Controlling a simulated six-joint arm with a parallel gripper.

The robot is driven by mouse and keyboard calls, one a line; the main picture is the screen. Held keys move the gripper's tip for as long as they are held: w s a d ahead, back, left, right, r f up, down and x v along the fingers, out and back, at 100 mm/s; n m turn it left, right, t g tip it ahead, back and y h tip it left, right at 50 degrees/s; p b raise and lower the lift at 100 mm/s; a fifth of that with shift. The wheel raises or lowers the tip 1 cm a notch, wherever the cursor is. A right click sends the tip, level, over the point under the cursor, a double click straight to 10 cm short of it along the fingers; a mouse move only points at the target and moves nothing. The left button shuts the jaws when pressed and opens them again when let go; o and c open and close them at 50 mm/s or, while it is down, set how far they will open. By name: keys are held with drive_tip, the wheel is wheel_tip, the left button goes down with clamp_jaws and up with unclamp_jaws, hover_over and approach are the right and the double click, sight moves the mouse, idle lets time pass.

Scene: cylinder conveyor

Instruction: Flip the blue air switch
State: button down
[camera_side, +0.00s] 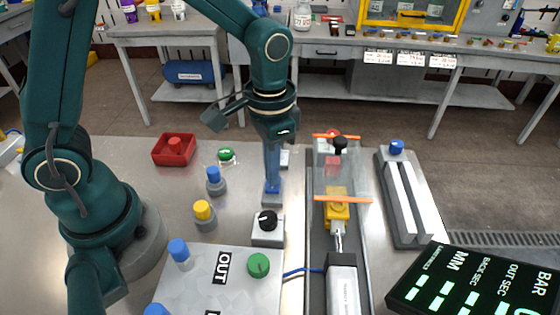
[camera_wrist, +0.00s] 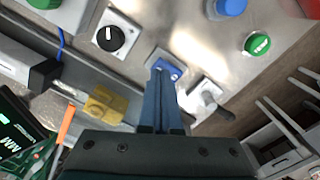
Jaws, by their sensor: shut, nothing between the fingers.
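The blue air switch (camera_wrist: 168,68) is a blue rocker in a small grey housing on the metal table. In the side view its grey housing (camera_side: 272,200) stands at the foot of my gripper (camera_side: 272,182). My gripper points straight down with its long blue fingers shut and empty. In the wrist view the closed fingertips (camera_wrist: 159,72) overlap the left part of the blue rocker and hide some of it. I cannot tell whether the tips touch it or hover just above it. The rocker's tilt is not clear.
A black dial (camera_side: 267,220) sits close in front of the switch. A lever box (camera_wrist: 205,97) stands close by on the other side. The conveyor with a yellow carrier (camera_side: 338,212) runs to the right. Blue (camera_side: 215,183) and yellow (camera_side: 203,212) knobs stand to the left.

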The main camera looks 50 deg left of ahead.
drive_tip(key=shift+f, duration=0.85)
idle(0.3)
drive_tip(key=shift+r, duration=3.55)
drive_tip(key=s+a+r+n+t, duration=0.1)
drive_tip(key=s+a+r+t, duration=0.2)
drive_tip(key=r, duration=0.4)
drive_tip(key=s+a+f+n+t, duration=0.1)
drive_tip(key=s+n+t, duration=0.1)
drive_tip(key=s, duration=0.4)
drive_tip(key=shift+s+a+f+t, duration=0.25)
drive_tip(key=shift+s+a+t, duration=0.05)
